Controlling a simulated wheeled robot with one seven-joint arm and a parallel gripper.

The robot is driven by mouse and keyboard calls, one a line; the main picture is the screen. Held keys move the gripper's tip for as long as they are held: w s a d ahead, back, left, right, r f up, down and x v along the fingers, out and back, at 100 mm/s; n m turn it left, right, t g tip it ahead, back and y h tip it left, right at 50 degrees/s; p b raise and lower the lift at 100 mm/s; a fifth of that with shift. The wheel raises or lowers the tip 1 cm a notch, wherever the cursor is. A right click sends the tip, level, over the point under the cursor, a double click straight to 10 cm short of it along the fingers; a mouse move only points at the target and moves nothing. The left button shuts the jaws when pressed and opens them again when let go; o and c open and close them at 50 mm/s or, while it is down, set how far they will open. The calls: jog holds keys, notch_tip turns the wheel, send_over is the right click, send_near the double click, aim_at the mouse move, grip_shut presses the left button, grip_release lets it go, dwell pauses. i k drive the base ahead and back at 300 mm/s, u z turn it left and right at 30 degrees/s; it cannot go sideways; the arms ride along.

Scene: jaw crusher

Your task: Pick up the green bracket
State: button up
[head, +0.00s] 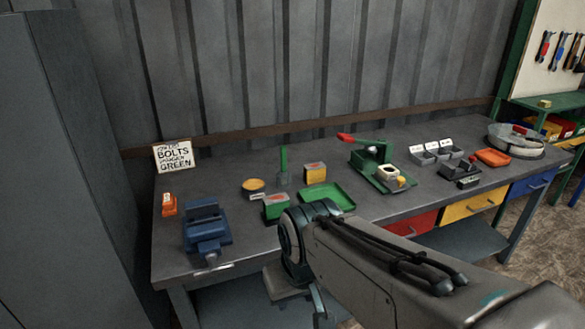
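No part is clearly marked as the green bracket. A thin upright green piece (283,158) stands on a small grey base towards the back of the workbench (225,165), and it may be the bracket. A green tray (340,198) lies flat to its right and nearer. A green box with a red and white label (275,207) stands in front of it. My arm reaches in from the lower right, and my gripper (298,298) hangs at the bench's front edge, apart from these things. Its fingers are mostly hidden by my wrist, so their opening cannot be told.
A blue vise (205,225), an orange block (169,204) and a sign (174,156) stand at left. A yellow dish (253,185) and yellow box (315,173) are mid-bench. A green press with red handle (372,157), grey bins (425,155) and orange tray (493,157) are at right.

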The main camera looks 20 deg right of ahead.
aim_at(273, 205)
jog(key=u, duration=0.2)
jog(key=i, duration=1.05)
jog(key=z, duration=0.25)
